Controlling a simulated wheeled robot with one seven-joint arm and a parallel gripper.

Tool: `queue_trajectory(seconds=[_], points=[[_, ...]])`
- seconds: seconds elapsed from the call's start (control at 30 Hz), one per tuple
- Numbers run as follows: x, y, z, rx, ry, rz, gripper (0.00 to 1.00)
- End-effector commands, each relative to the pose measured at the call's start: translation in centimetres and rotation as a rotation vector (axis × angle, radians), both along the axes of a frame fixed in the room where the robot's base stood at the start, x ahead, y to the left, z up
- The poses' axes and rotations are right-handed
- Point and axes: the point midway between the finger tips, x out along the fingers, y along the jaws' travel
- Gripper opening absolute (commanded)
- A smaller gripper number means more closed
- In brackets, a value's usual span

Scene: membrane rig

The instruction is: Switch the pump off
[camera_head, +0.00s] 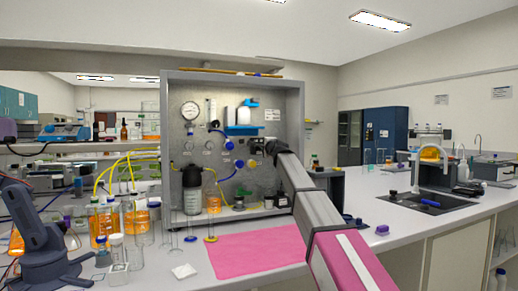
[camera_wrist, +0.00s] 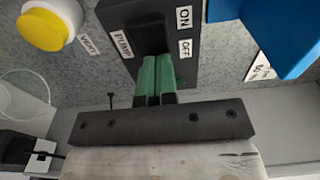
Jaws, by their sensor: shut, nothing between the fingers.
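The pump switch is a dark box (camera_wrist: 190,66) on the grey panel in the wrist view. It carries a PUMP label (camera_wrist: 121,44), an ON label (camera_wrist: 184,18) and an OFF label (camera_wrist: 185,48). A black switch part (camera_wrist: 147,32) shows in its middle; I cannot tell which way it is set. My gripper (camera_wrist: 157,62) has green fingertips pressed together, with nothing between them. The tips overlap the box just below the black part, near the OFF label; I cannot tell whether they touch.
A yellow button (camera_wrist: 40,30) with a VENT label is left of the switch, and a blue part (camera_wrist: 280,35) is to the right. In the head view the grey rig panel (camera_head: 172,110) stands behind a pink mat (camera_head: 255,250). Glassware with orange liquid (camera_head: 140,220) stands left.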

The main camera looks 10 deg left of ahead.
Motion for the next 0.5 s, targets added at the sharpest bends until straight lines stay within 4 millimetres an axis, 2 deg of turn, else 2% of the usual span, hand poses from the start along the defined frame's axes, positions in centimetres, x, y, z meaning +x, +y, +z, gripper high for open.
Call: queue_trajectory(seconds=[0.03, 0.5], points=[[1.27, 0.09, 0.23, -0.002, -0.003, -0.005, 0.0], [1.59, 0.28, 0.4, -0.001, -0.004, -0.004, 0.0]])
